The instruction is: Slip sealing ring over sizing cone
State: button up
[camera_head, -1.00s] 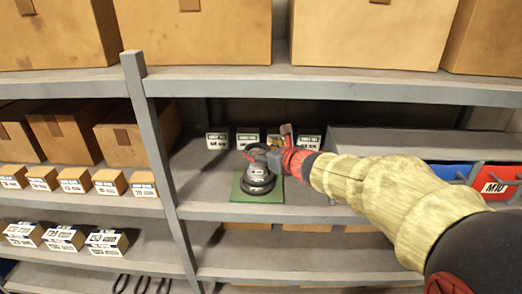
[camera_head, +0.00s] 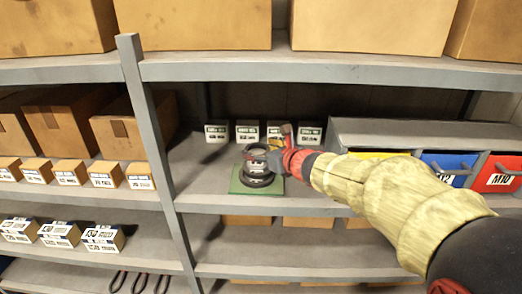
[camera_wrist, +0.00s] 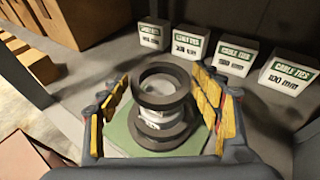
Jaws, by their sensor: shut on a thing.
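The sizing cone (camera_wrist: 158,118) stands upright on a green base plate (camera_head: 246,188) on the middle shelf. A thick black ring (camera_wrist: 163,137) lies around its foot. A second black ring, the sealing ring (camera_wrist: 161,82), is level at the cone's top, between the fingers of my gripper (camera_wrist: 165,95). My gripper, with yellow finger pads, is shut on this ring. I cannot tell how far the ring sits around the cone. In the head view, my gripper (camera_head: 266,158) reaches in from the right and partly hides the cone's top.
Several small white cable tie boxes (camera_wrist: 237,56) stand in a row behind the cone. Yellow, blue (camera_head: 448,166) and red bins (camera_head: 497,172) are to the right. A grey post (camera_head: 155,140) stands to the left, and a shelf (camera_head: 330,66) spans above.

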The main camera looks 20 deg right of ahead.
jog(key=o, duration=1.2)
jog(key=v, duration=1.2)
jog(key=shift+r, duration=0.1)
